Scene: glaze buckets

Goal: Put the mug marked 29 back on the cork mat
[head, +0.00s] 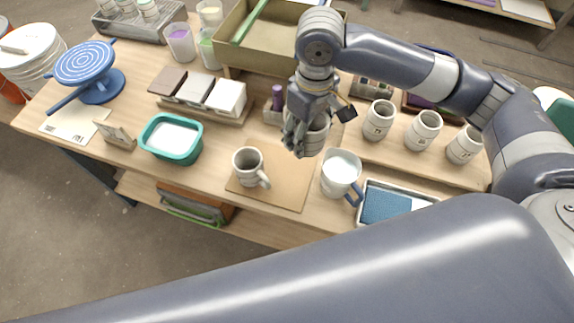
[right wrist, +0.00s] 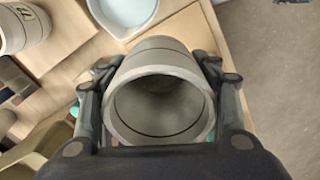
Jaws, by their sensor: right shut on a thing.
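My right gripper (head: 304,142) is shut on a grey-banded mug (head: 318,138), over the back right part of the cork mat (head: 286,190). In the right wrist view the held mug (right wrist: 160,105) shows its empty round mouth between the two fingers (right wrist: 160,88). Its number is not visible, and its height above the mat is hard to tell. Another grey mug (head: 248,162) with a handle stands upright on the left part of the mat. My left gripper is out of view.
A white jug (head: 341,170) with a blue handle stands right of the mat. Several numbered cups, including one (head: 379,118), stand at the back right. A teal tub (head: 172,154) is left. A blue-lined tray (head: 384,205) is front right. The mat's front middle is clear.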

